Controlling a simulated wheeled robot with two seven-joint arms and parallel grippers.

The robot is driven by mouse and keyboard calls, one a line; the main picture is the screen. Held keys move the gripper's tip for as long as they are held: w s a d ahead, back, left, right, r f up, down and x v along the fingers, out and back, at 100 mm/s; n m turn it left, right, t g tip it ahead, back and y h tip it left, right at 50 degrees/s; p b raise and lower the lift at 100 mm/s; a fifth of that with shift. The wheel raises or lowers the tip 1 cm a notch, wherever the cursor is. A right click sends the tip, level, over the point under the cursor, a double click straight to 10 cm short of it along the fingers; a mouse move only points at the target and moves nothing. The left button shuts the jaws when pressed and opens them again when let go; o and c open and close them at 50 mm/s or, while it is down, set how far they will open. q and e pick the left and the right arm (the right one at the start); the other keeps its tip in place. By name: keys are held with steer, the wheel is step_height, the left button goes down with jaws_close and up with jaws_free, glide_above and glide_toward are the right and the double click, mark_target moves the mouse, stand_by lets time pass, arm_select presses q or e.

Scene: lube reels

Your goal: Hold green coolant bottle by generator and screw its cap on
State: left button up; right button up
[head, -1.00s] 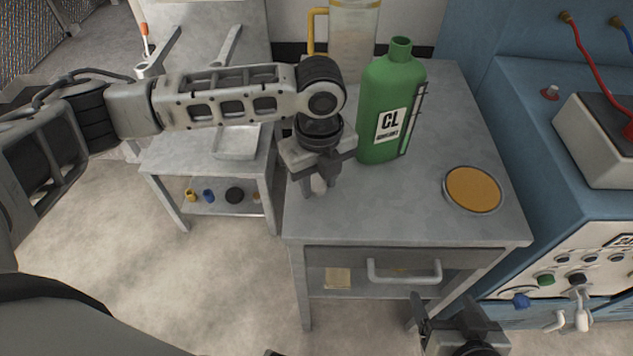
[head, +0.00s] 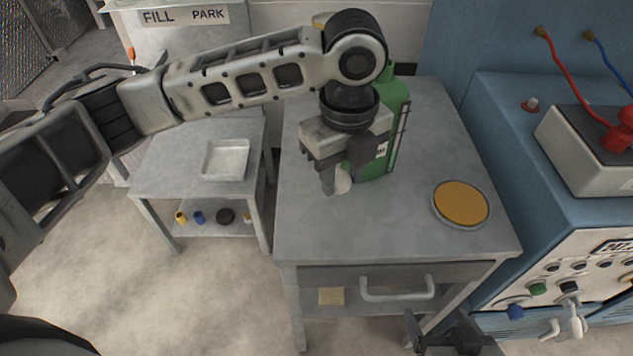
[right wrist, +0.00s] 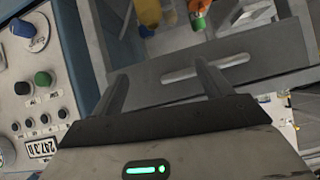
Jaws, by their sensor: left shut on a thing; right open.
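The green coolant bottle (head: 395,110) stands upright on the grey metal table, partly hidden by my left arm. Its neck shows only in part at the arm's edge. My left gripper (head: 338,184) is in front of the bottle, over the table, fingers pointing down. It is shut on a small pale round thing (head: 343,183) at its fingertips; I cannot tell whether this is the bottle's cap. My right gripper (head: 437,322) is open and empty, low in front of the table. Its two spread fingers show in the right wrist view (right wrist: 162,75), facing the drawer.
A round orange-topped dish (head: 461,203) lies on the table's right. The drawer handle (head: 398,289) sticks out in front. A blue cabinet with knobs (head: 560,262) stands at right. A low side table with a tray (head: 226,160) and small caps (head: 226,216) stands at left.

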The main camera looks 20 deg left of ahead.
arm_select(q)
steer(key=s+d+r, duration=0.1)
steer(key=d+r, duration=0.2)
steer(key=d, duration=0.5)
steer(key=shift+s+r, duration=0.15)
steer(key=shift+r, duration=0.05)
